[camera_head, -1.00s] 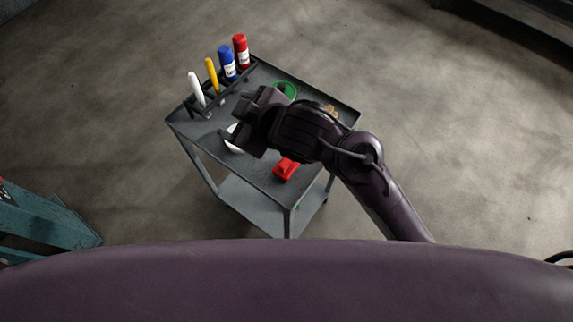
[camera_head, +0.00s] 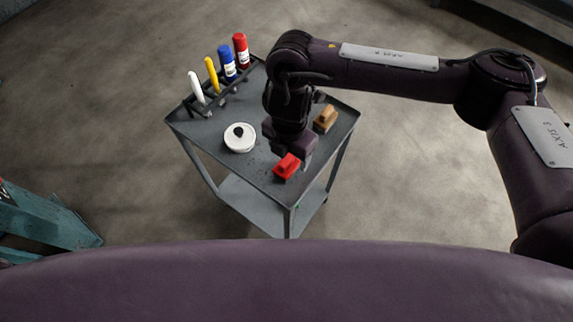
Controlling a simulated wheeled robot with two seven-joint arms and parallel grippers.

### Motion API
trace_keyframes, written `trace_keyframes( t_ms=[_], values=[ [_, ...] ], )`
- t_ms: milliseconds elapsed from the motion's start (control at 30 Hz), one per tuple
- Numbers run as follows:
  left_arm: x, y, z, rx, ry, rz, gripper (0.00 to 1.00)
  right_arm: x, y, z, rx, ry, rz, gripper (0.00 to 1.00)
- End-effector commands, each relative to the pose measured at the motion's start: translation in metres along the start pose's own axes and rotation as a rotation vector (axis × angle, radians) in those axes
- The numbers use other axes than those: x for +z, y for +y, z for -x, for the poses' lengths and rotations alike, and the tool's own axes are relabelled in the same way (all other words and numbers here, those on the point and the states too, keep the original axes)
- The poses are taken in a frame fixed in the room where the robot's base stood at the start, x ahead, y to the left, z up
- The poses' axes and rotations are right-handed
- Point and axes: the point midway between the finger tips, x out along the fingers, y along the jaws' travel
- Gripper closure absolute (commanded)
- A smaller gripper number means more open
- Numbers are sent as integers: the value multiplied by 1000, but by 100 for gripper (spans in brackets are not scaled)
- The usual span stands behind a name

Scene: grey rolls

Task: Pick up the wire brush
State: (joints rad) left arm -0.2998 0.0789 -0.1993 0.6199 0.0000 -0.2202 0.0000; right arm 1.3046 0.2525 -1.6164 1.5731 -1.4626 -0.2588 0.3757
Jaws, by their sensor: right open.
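My right gripper (camera_head: 292,155) is open and points down over the cart, right by a small red object (camera_head: 286,167). I cannot tell whether its fingers touch or straddle the red object. A brown, wood-coloured block-like object (camera_head: 325,118) lies to the right of the gripper, apart from it, near the cart's right edge. Either could be the wire brush; the bristles are too small to make out. My left gripper does not show.
The grey cart (camera_head: 222,146) has a raised rim. A white round object with a dark centre (camera_head: 240,138) lies left of the gripper. A rack at the back left holds white (camera_head: 196,88), yellow (camera_head: 211,75), blue (camera_head: 227,64) and red (camera_head: 241,49) items.

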Motion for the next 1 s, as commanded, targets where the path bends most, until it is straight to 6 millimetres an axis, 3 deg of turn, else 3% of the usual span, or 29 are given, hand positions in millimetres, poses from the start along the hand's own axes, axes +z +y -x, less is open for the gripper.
trace_keyframes(
  t_ms=[400, 767, 1000],
  values=[
    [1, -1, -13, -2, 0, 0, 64, -1, 7, -59, 2, 6, 1, 33],
    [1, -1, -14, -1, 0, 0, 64, 0, 8, -66, 4, 2, 3, 33],
    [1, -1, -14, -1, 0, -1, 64, 0, 8, -66, 4, 2, 3, 64]
  ],
)
